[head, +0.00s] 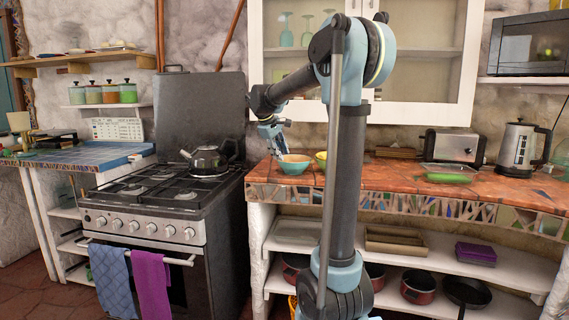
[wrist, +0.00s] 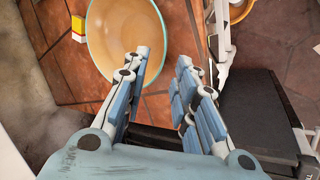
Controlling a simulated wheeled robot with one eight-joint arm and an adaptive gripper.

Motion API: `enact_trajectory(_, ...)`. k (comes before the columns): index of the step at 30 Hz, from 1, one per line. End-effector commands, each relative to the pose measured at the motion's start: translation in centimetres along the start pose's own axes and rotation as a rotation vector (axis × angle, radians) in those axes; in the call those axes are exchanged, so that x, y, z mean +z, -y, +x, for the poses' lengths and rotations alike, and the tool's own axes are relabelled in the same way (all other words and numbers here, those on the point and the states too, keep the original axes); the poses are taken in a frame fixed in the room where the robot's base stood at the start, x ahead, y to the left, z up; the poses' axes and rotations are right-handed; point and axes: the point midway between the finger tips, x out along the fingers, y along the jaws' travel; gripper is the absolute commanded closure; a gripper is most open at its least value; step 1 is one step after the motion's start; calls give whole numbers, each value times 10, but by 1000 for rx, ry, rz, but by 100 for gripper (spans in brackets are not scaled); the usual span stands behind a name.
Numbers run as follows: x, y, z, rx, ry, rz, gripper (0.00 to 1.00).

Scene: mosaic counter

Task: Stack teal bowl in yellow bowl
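The teal bowl (head: 294,165) stands upright on the counter, left of my arm. In the wrist view, the teal bowl (wrist: 122,35) shows its teal rim and tan inside. The yellow bowl (head: 321,159) sits just to its right and is partly hidden by my arm. My gripper (head: 281,150) is at the teal bowl's left side. In the wrist view, my gripper (wrist: 164,58) is open with nothing between its fingers. One finger overlaps the bowl's inside and the other lies outside its rim. I cannot tell whether either touches it.
The stove with a kettle (head: 207,160) is left of the counter. A green item (head: 446,178), a toaster (head: 454,146) and an electric kettle (head: 522,148) stand to the right. A small yellow and white object (wrist: 79,27) lies beside the bowl. Counter (head: 400,180) between is mostly clear.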

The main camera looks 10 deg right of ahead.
Motion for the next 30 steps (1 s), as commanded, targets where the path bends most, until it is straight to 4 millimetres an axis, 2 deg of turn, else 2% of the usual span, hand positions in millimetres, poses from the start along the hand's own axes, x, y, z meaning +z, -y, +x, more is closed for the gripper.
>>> enact_trajectory(3, 0, 1, -20, 0, -1, -2, 74)
enact_trajectory(7, -1, 1, -35, 0, -1, -2, 74)
enact_trajectory(12, 0, 1, -44, 0, -1, -1, 74)
enact_trajectory(17, 3, 2, -45, -3, 0, 4, 74)
enact_trajectory(20, 18, 10, -43, -16, 0, 28, 74)
enact_trajectory(23, 46, 26, -39, -42, 0, 77, 74)
enact_trajectory(30, 125, 85, -23, -125, -1, 234, 74)
